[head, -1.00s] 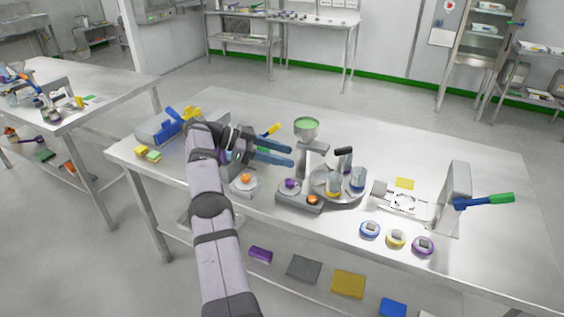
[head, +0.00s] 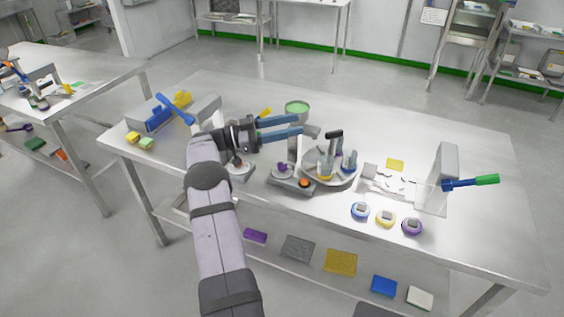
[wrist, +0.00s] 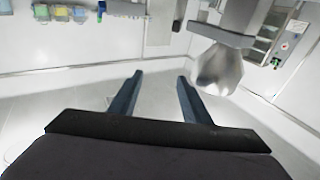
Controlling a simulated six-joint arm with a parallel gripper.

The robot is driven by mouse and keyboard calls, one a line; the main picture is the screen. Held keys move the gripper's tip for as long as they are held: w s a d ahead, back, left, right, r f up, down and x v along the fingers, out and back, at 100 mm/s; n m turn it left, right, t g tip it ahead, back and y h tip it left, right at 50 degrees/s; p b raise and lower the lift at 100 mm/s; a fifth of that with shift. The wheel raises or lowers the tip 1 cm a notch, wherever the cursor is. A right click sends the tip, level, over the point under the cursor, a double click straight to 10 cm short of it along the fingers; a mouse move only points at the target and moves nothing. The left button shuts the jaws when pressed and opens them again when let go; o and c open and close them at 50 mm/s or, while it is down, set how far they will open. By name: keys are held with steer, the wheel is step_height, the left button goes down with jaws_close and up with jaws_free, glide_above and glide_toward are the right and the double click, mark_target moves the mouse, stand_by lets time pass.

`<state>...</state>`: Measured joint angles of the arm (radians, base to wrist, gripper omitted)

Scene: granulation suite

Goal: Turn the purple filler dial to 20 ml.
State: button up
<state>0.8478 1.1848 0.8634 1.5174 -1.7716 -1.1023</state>
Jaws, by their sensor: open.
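A purple knob (head: 282,168), which looks like the filler dial, sits on a low grey unit (head: 291,184) near the front middle of the table. Any marks or volume reading on it are too small to read. An orange button (head: 304,183) is on the same unit. My gripper (head: 300,126) has its two blue fingers apart with nothing between them. It is raised above the table, beyond the purple knob in the head view. In the wrist view my open gripper (wrist: 160,75) points out over the floor and wall, and the dial does not show.
A green-topped funnel (head: 297,107) stands close by my fingertips. A round tray (head: 345,178) with bottles is right of the dial. Blue, yellow and purple round pieces (head: 412,226) lie at the front right, near a press with a green-tipped lever (head: 484,180).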

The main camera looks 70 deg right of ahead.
steer(key=r+n+h, duration=0.2)
steer(key=h, duration=0.1)
steer(key=n+t+h+p, duration=0.2)
steer(key=n+t+h, duration=0.6)
steer(key=n+t, duration=0.5)
glide_above(281, 169)
steer(key=f, duration=0.3)
steer(key=f+m+t, duration=0.1)
steer(key=f, duration=0.2)
steer(key=f+t, duration=0.1)
steer(key=f, duration=0.2)
steer(key=shift+s+d+f+m, duration=0.1)
steer(key=shift+s+d+m, duration=0.2)
steer(key=shift+d, duration=0.1)
steer(key=a+f+t+y, duration=0.1)
steer(key=a+f, duration=0.1)
steer(key=f, duration=0.1)
steer(key=a+f+t+y, duration=0.1)
steer(key=a+f+t, duration=0.1)
steer(key=s+a+f+t+y, duration=0.1)
steer(key=a+f+t+y, duration=0.1)
steer(key=f, duration=0.1)
steer(key=shift+a+f+n, duration=0.2)
steer(key=shift+f+n, duration=0.1)
steer(key=shift+n, duration=0.1)
steer(key=shift+p+x, duration=0.9)
steer(key=shift+x, duration=2.8)
steer(key=shift+w, duration=0.15)
steer(key=shift+c, duration=0.3)
steer(key=c, duration=1)
